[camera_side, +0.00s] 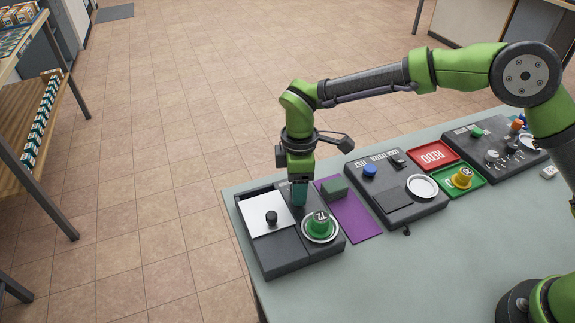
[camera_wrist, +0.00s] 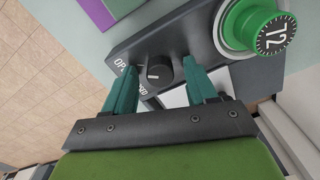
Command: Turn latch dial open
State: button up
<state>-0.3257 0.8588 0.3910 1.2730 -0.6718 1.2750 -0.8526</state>
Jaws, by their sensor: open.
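A small black latch dial (camera_wrist: 158,71) with a pale pointer line sits on the dark panel in the wrist view, beside partly covered "OP…" and "…SED" lettering. My gripper (camera_wrist: 163,80) is open, with one teal finger on each side of the dial. I cannot tell whether either finger touches it. In the side view my gripper (camera_side: 299,194) points down at the far edge of the dark box (camera_side: 290,255) and hides the dial. A green numbered knob (camera_side: 319,225) stands in a silver ring on this box; it also shows in the wrist view (camera_wrist: 262,28).
A white lid (camera_side: 256,212) with a black knob (camera_side: 271,217) lies beside the green knob. A purple mat (camera_side: 352,218) with a green block (camera_side: 334,187) is to the right. Farther right are the lock tester panel (camera_side: 395,205), red tray (camera_side: 432,156) and green tray (camera_side: 477,183).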

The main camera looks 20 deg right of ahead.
jog(key=shift+n, duration=0.9)
notch_tip(320, 180, up, 16)
jog(key=s+d+r+m+t+y, duration=0.1)
jog(key=s+d+m+t, duration=0.1)
jog(key=s+d+m, duration=0.5)
jog(key=s+d+r+m+t+y, duration=0.1)
jog(key=s+d+r+m+t, duration=0.1)
jog(key=s+d+m, duration=0.6)
jog(key=shift+s+d+m+t, duration=0.15)
jog(key=shift+d+m+t, duration=0.25)
jog(key=shift+d+m, duration=1.25)
jog(key=shift+d+n, duration=0.65)
